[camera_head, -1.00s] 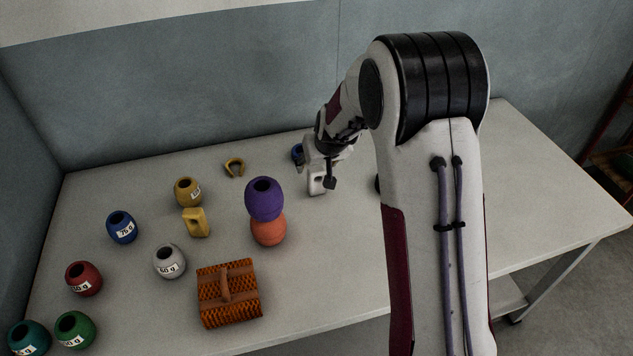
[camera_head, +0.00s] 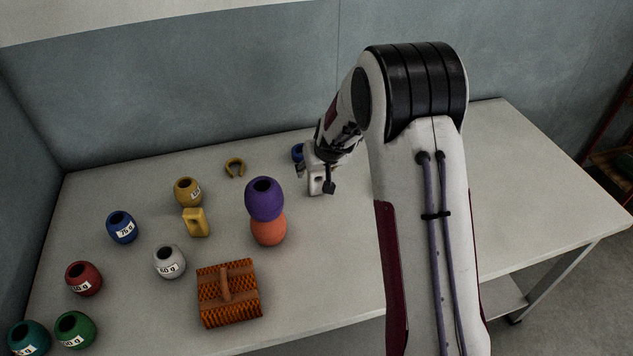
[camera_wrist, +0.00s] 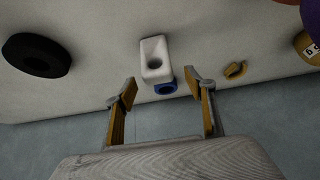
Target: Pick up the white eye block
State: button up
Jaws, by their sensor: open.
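The white eye block (camera_head: 317,184) stands on the table, partly hidden behind my gripper in the head view. In the wrist view the white eye block (camera_wrist: 156,60) is upright with its hole facing the camera. It is centred between the lines of my fingers but beyond their tips. My gripper (camera_wrist: 161,88) is open and empty, with one finger on each side. In the head view my gripper (camera_head: 315,180) is at the block, and I cannot tell there whether it touches it.
A black round thing (camera_wrist: 38,55) and a yellow horseshoe-shaped piece (camera_wrist: 236,70) lie to either side. A purple pot (camera_head: 264,197) on an orange pot (camera_head: 268,231) stands left of my gripper. An orange brush-like block (camera_head: 228,294) lies nearer.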

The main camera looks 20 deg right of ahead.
aim_at(317, 172)
jog(key=shift+w+d+f, duration=0.15)
jog(key=shift+w+f, duration=0.1)
jog(key=shift+f, duration=0.45)
jog(key=shift+x, duration=1.05)
jog(key=c, duration=1.3)
